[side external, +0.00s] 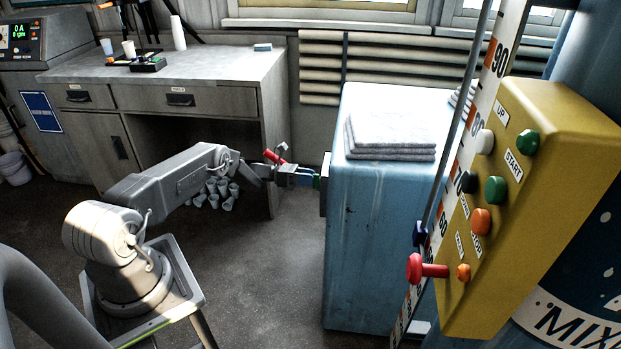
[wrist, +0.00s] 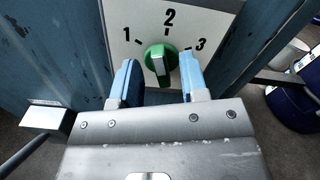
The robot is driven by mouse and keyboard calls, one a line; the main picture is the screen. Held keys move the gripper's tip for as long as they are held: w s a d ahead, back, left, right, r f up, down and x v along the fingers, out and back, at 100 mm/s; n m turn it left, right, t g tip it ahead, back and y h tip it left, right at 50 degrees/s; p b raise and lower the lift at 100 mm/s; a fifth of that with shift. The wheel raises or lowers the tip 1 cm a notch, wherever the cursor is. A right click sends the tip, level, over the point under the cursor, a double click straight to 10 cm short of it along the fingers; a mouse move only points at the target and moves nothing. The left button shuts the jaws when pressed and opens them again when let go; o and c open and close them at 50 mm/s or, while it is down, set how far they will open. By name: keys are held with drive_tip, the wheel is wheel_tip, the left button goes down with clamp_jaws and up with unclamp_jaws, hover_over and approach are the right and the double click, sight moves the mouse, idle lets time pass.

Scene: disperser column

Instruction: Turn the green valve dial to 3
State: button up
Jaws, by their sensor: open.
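The green valve dial (wrist: 158,62) sits on a white plate (wrist: 192,18) marked 1, 2 and 3 in the wrist view. My gripper (wrist: 160,75) is open, with one blue finger on each side of the dial. Gaps show between the fingers and the dial. In the side external view my gripper (side external: 316,179) is at the left side of the blue cabinet (side external: 375,235); the dial face is hidden there.
Folded grey cloths (side external: 390,137) lie on the cabinet. A yellow control box (side external: 545,170) with several buttons is at the right, with a red knob (side external: 415,268) sticking out. A grey desk (side external: 200,75) stands behind my arm.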

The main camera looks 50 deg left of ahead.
drive_tip(key=shift+w+d, duration=0.35)
clamp_jaws()
